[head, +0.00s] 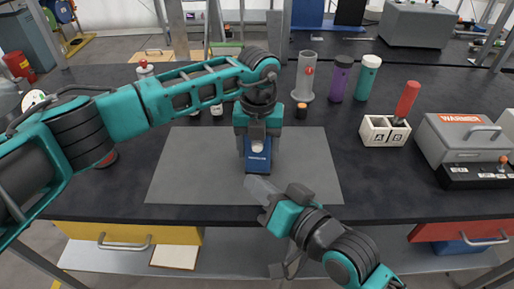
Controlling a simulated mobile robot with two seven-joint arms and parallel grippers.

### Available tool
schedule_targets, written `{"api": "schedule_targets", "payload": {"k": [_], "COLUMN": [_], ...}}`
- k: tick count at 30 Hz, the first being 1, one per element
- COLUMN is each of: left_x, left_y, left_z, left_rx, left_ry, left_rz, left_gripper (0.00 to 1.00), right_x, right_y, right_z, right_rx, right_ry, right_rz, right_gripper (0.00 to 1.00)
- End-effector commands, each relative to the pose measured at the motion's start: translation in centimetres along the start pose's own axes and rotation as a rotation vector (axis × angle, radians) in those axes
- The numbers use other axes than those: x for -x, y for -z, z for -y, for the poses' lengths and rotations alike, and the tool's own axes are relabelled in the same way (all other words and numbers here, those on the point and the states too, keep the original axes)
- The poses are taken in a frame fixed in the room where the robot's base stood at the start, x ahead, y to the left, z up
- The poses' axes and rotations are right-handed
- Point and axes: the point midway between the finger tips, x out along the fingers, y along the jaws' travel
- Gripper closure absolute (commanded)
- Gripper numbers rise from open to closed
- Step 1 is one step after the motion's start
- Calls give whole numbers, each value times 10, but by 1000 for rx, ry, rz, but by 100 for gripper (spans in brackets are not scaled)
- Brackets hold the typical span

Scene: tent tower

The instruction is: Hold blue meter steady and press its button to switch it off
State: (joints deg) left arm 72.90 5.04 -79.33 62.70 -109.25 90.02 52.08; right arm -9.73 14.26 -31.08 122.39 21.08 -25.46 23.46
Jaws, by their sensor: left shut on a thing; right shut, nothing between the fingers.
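The blue meter (257,163) stands on the grey mat (190,172) near the middle of the table. Its front shows a pale round part at the top and small lettering below. My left gripper (257,140) comes down from above and is shut on the meter's upper part, with a finger at each side. My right gripper (252,184) is shut and empty, just in front of and below the meter, its tip close to the meter's base. I cannot tell whether the tip touches it. The meter's top is hidden by my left gripper.
A grey tube holder (304,80), a purple bottle (341,79) and a teal bottle (366,78) stand behind the mat. To the right are a white A/B box (384,131) with a red-handled tool (406,100) and a grey warmer (464,138). The mat's right part is clear.

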Motion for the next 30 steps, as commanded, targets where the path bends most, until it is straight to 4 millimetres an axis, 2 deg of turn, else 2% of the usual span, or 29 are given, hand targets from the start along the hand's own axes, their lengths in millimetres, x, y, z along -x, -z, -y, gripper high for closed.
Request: {"api": "schedule_targets", "payload": {"k": [14,15,24,30], "left_x": [0,1,0,0], "left_y": [0,0,0,0], "left_z": [0,0,0,0], "left_rx": [0,0,0,0], "left_ry": [0,1,0,0], "left_rz": [1,2,1,-1], "left_gripper": [75,32,4,4], "right_x": [0,0,0,0], "right_y": [0,0,0,0], "right_z": [0,0,0,0], "right_rx": [0,0,0,0], "right_ry": [0,0,0,0], "right_rz": [0,0,0,0], "right_gripper": [100,100,100,100]}}
